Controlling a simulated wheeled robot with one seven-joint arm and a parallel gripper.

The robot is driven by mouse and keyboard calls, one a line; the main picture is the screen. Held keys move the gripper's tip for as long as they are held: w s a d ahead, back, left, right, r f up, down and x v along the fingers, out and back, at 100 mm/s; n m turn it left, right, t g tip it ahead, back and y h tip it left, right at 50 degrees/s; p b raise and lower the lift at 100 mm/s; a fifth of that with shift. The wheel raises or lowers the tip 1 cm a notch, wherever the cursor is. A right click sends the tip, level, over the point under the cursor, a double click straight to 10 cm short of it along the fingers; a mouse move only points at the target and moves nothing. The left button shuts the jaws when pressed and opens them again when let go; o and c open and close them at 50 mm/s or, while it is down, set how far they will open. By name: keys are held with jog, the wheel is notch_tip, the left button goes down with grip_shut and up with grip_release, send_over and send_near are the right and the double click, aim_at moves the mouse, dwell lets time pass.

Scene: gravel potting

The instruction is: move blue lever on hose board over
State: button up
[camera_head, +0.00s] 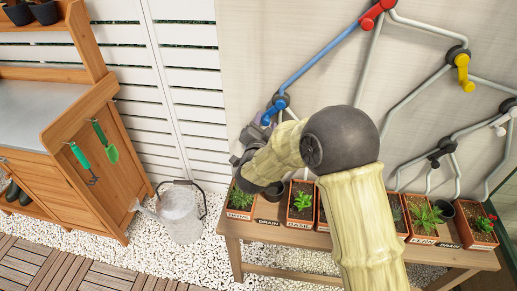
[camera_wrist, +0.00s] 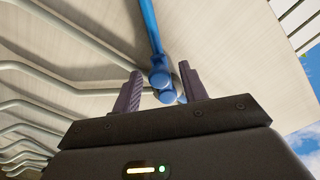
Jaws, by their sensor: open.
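The blue lever (camera_head: 273,113) is at the lower end of a blue pipe on the pale hose board (camera_head: 340,70). In the wrist view the blue lever (camera_wrist: 163,86) shows between the two dark fingers of my gripper (camera_wrist: 160,70). The fingers are apart, one on each side of it, and I cannot tell whether either touches it. In the head view my gripper (camera_head: 256,130) is at the lever, partly hidden by my arm.
A red lever (camera_head: 372,20), a yellow lever (camera_head: 464,72) and a white lever (camera_head: 501,129) are on the same board among grey pipes. Below, a wooden bench (camera_head: 300,238) holds several plant pots. A watering can (camera_head: 180,212) stands on the gravel left of it.

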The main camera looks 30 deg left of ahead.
jog(key=b+v, duration=0.2)
jog(key=v, duration=1.4)
jog(key=w+d+f+n+g+h, duration=0.1)
jog(key=w+d+f+n+g, duration=0.15)
jog(key=w+d, duration=0.4)
jog(key=w+d+f+n+g+h, duration=0.1)
jog(key=w+d+f+g, duration=0.2)
jog(key=d, duration=0.7)
jog(key=s+d+f+g+h, duration=0.15)
jog(key=s+d+g, duration=0.45)
jog(key=d, duration=0.6)
jog(key=s+d+g+h, duration=0.25)
jog(key=s+d, duration=0.45)
jog(key=d, duration=0.5)
notch_tip(320, 180, up, 15)
jog(key=p, duration=1.5)
jog(key=shift+a+f+n+g, duration=0.25)
jog(key=shift+a+n+g, duration=0.05)
jog(key=shift+n, duration=0.15)
